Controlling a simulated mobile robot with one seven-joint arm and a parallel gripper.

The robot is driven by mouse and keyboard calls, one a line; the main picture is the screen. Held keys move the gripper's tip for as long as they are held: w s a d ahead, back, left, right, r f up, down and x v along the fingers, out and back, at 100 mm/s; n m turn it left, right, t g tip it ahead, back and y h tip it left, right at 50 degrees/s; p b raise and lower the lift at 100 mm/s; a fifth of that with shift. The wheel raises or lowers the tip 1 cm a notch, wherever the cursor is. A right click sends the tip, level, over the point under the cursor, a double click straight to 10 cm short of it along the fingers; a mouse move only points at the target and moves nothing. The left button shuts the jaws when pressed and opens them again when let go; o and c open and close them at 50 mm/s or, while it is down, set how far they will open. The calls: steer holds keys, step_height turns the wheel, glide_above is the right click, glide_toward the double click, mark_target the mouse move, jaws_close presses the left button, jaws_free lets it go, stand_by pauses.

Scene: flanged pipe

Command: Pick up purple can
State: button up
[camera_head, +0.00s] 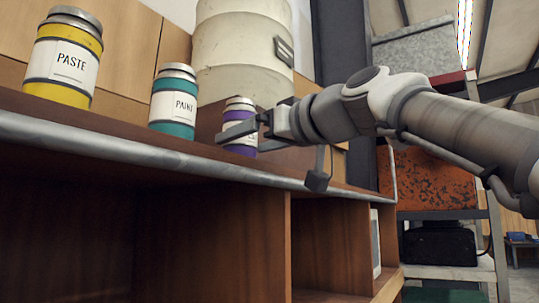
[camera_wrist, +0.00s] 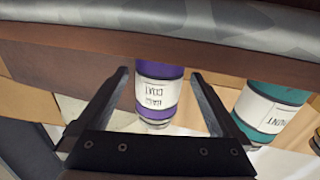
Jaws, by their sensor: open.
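The purple can (camera_head: 239,114) has a white label and a grey lid. It stands upright on the wooden shelf top in the head view. My gripper (camera_head: 237,139) is open at the can, with its fingers partly covering the can's front. In the wrist view, which is upside down, the purple can (camera_wrist: 157,92) shows between the two spread fingers of my gripper (camera_wrist: 160,73). A gap shows on each side of the can, more on the left at the finger base. Contact with the can cannot be made out.
A teal PAINT can (camera_head: 173,101) stands left of the purple can; it also shows in the wrist view (camera_wrist: 268,112). A yellow PASTE can (camera_head: 65,58) is farther left. A large cream drum (camera_head: 240,50) stands behind. The shelf's metal front edge (camera_head: 150,148) runs below my gripper.

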steer(key=shift+x, duration=0.85)
steer(key=shift+s+d, duration=0.1)
steer(key=shift+c, duration=0.3)
jaws_close()
